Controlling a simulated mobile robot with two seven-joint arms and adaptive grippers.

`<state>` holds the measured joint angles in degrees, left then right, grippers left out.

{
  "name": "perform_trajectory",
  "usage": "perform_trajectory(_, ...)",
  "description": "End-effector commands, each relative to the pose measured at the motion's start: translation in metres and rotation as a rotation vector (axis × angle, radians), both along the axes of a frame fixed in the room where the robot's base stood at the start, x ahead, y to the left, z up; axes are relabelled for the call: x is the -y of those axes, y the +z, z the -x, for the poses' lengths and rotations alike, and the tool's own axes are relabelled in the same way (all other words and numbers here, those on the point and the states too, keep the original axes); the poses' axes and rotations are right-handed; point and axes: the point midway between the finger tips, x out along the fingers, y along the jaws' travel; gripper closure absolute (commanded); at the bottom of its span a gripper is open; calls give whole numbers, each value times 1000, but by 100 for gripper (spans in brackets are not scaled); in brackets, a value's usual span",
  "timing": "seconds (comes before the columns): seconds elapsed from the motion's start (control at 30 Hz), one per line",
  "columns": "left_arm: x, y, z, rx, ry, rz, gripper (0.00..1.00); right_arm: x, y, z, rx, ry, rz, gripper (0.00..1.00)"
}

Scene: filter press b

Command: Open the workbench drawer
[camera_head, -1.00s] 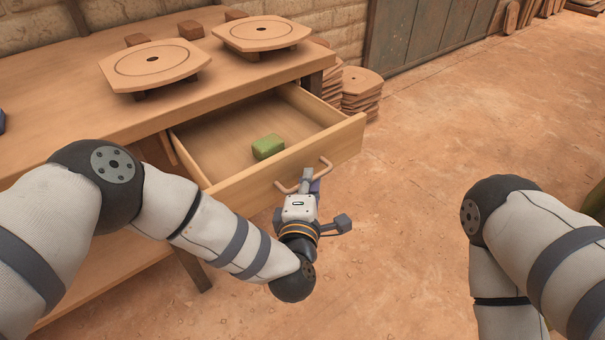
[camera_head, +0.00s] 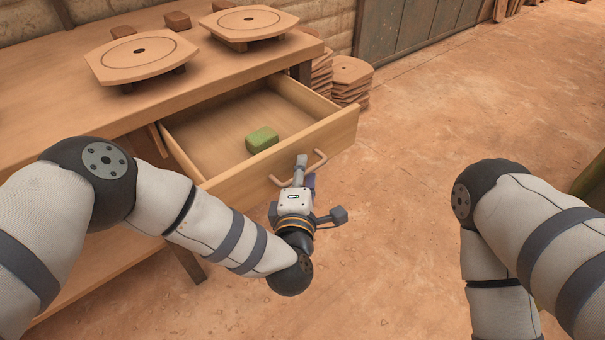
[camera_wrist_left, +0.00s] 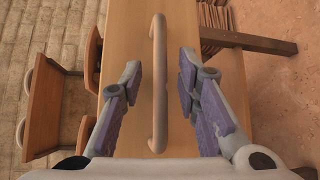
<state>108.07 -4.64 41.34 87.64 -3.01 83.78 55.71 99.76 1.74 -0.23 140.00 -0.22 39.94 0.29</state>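The workbench drawer (camera_head: 296,148) is pulled well out from under the wooden workbench top (camera_head: 70,85). A green block (camera_head: 262,139) lies inside it. The drawer's bar handle (camera_head: 318,161) is on its front; it also shows in the left wrist view (camera_wrist_left: 158,85), running upright through the middle. My left gripper (camera_head: 302,168) is at the handle. In the left wrist view its purple-padded fingers (camera_wrist_left: 160,90) are spread on either side of the bar, with a gap on both sides. My right arm shows at the right, but its gripper is out of view.
Two plates on low supports (camera_head: 140,58) (camera_head: 248,22) and several small brown blocks (camera_head: 177,20) are on the workbench. Stacked flat pieces (camera_head: 350,82) stand on the floor past the drawer. The floor (camera_head: 420,170) right of the drawer is clear.

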Motion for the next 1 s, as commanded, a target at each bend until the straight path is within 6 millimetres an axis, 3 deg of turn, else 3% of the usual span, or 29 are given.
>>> perform_trajectory(0.13, -2, 1, 17, -4, -3, 0, 70, 0, 0, 0, 0, 0, 0, 60)
perform_trajectory(0.4, -14, 11, 87, -5, -2, 0, 70, 0, 0, 0, 0, 0, 0, 60)
perform_trajectory(0.5, -17, 14, 105, -3, -2, 0, 70, 0, 0, 0, 0, 0, 0, 60)
perform_trajectory(0.67, -20, 17, 117, 0, 0, 0, 70, 0, 0, 0, 0, 0, 0, 60)
perform_trajectory(1.0, -20, 17, 117, 0, 0, 0, 70, 0, 0, 0, 0, 0, 0, 60)
